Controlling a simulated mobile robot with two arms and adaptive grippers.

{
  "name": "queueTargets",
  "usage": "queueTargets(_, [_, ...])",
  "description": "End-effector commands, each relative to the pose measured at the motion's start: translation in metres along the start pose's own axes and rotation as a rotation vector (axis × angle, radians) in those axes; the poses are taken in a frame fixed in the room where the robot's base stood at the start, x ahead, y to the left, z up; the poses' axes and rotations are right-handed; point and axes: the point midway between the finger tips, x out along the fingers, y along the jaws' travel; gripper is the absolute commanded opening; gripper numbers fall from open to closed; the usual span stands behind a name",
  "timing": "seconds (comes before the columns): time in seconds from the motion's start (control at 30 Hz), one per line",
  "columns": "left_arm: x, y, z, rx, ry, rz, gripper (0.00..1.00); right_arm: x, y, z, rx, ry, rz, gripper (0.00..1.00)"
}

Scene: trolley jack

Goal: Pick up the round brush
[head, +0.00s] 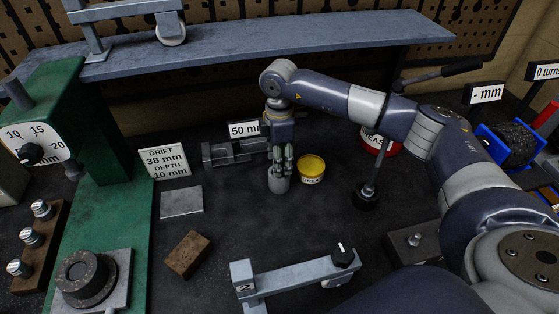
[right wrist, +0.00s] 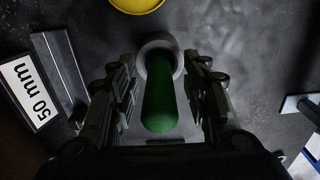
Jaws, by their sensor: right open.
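A green round handle (right wrist: 160,105), which looks like the round brush, stands in a small grey cup (right wrist: 167,57) in the right wrist view. Its bristles are not visible. The grey cup also shows in the head view (head: 279,183), on the dark bench below my right gripper. My right gripper (head: 283,162) points down over the cup, and its fingers hide most of the brush there. In the right wrist view, my right gripper (right wrist: 163,92) is open, with one finger on each side of the handle and visible gaps. My left gripper is not in view.
A yellow-lidded tin (head: 311,167) stands close right of the cup. A grey vise (head: 235,152) and a "50 mm" sign (head: 244,130) are to the left. A black-based rod (head: 366,196) stands at right. Bench space in front of the cup is clear.

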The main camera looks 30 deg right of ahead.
Motion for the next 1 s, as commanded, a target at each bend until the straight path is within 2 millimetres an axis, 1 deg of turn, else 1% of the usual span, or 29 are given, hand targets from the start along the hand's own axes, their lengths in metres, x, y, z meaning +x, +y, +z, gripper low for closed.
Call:
queueTargets(0.17, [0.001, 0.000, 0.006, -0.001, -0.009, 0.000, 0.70, 0.001, 0.000, 0.000, 0.000, 0.001, 0.000, 0.44])
queueTargets(0.27, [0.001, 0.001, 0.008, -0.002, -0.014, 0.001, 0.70, 0.001, 0.000, 0.000, 0.000, 0.001, 0.000, 0.24])
queueTargets(0.3, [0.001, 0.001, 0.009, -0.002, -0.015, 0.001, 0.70, 0.001, 0.000, 0.000, 0.000, 0.001, 0.000, 0.15])
queueTargets(0.37, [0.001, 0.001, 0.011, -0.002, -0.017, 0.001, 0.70, 0.000, 0.000, 0.000, 0.000, 0.001, 0.000, 0.01])
queueTargets(0.67, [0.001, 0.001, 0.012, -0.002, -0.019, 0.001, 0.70, 0.000, 0.000, -0.001, 0.000, 0.001, 0.000, 0.00])
queueTargets(0.77, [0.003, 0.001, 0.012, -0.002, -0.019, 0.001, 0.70, -0.004, 0.001, -0.001, 0.000, 0.002, 0.002, 0.00])
queueTargets(0.87, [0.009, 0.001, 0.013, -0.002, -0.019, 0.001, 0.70, -0.015, 0.001, -0.001, 0.001, 0.004, 0.004, 0.00])
queueTargets(1.0, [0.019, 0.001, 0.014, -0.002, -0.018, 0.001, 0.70, -0.043, 0.002, -0.001, 0.001, 0.005, 0.006, 0.00])
